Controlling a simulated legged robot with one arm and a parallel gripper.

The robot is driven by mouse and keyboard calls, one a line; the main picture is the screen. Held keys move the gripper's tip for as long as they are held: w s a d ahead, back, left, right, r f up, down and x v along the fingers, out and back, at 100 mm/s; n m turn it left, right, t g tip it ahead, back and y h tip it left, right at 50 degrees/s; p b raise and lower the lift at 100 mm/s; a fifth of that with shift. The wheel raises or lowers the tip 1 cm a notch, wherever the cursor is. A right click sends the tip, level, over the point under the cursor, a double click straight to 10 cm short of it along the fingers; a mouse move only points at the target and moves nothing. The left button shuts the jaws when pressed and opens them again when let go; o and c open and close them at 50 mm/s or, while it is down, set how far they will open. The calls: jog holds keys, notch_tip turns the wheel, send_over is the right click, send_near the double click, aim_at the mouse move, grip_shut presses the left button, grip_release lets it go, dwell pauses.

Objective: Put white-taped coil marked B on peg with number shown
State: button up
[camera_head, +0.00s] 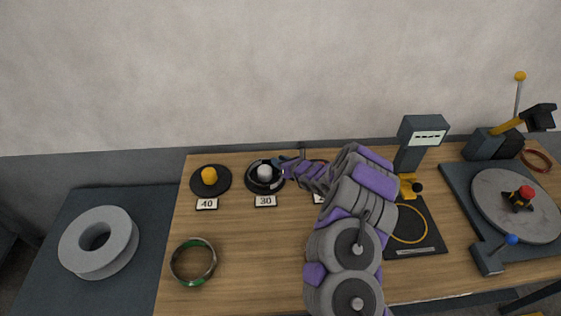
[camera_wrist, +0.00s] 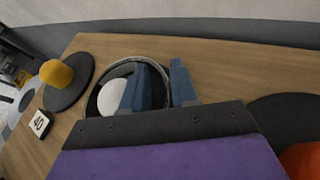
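A thin dark coil with pale patches (camera_head: 252,184) lies around the white peg (camera_head: 264,172) behind the label 30 (camera_head: 265,201). In the wrist view the coil (camera_wrist: 88,103) circles the white peg (camera_wrist: 112,96), low at its base. No letter B is readable. My gripper (camera_head: 279,165) is at the coil's right side. In the wrist view my gripper's blue fingers (camera_wrist: 168,88) stand at the coil's right rim, one over the ring's inside and one outside. A gap shows between them, but their tips are hidden, so I cannot tell whether they press the rim.
An orange peg (camera_head: 209,176) with label 40 (camera_head: 206,204) stands left. A green-taped coil (camera_head: 193,262) lies in front. A scale (camera_head: 418,247) holds a yellowish coil. A turntable machine (camera_head: 516,207) is right. A grey spool (camera_head: 98,243) lies left. My arm covers the third peg's area.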

jog(key=shift+o, duration=0.9)
jog(key=p+v, duration=0.4)
jog(key=v, duration=1.3)
jog(key=shift+d, duration=0.15)
